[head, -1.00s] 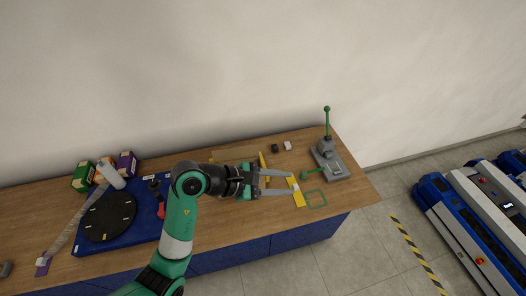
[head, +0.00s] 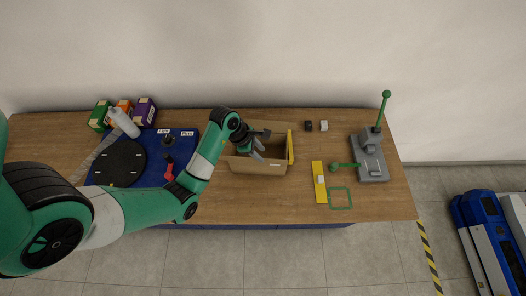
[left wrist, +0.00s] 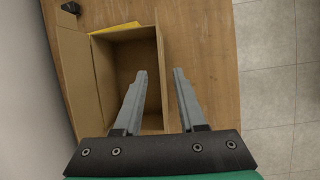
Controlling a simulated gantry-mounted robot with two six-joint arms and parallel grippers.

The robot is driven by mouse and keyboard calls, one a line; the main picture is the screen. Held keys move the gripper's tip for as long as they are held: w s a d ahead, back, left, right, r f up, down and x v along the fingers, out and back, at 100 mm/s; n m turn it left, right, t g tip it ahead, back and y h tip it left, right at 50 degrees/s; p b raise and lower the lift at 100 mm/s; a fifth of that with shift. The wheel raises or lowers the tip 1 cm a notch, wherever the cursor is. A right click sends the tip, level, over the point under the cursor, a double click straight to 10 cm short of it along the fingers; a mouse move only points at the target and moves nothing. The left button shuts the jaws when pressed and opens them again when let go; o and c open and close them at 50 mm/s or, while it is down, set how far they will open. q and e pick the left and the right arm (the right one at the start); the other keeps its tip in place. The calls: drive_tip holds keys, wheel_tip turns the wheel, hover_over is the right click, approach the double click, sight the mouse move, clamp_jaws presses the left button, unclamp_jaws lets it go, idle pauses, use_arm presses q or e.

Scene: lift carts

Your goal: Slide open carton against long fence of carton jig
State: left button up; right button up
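The open brown carton (head: 262,167) stands on the wooden table, open side up, with a flap folded out. A yellow fence piece (head: 291,148) stands along its right side; I cannot tell if they touch. A second yellow bar (head: 319,182) lies apart to the right. My left gripper (head: 262,143) is open and empty over the carton. In the left wrist view its fingers (left wrist: 158,72) are spread, one over the opening of the carton (left wrist: 122,57) and one past its right wall. A yellow edge (left wrist: 115,28) shows beyond the carton. My right gripper is not visible.
A grey lever press (head: 370,160) with green handles stands at right, near a green square outline (head: 340,198). Small black (head: 308,126) and white (head: 324,126) blocks lie behind. A blue board (head: 180,150) with a black disc is at left. The front table middle is clear.

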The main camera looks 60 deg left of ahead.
sight(274, 166)
use_arm(q)
drive_tip(key=b+x, duration=0.3)
drive_tip(key=x, duration=0.8)
drive_tip(key=shift+w+f, duration=0.1)
drive_tip(key=shift+f, duration=0.2)
clamp_jaws()
drive_tip(key=shift+r, duration=0.1)
idle(0.8)
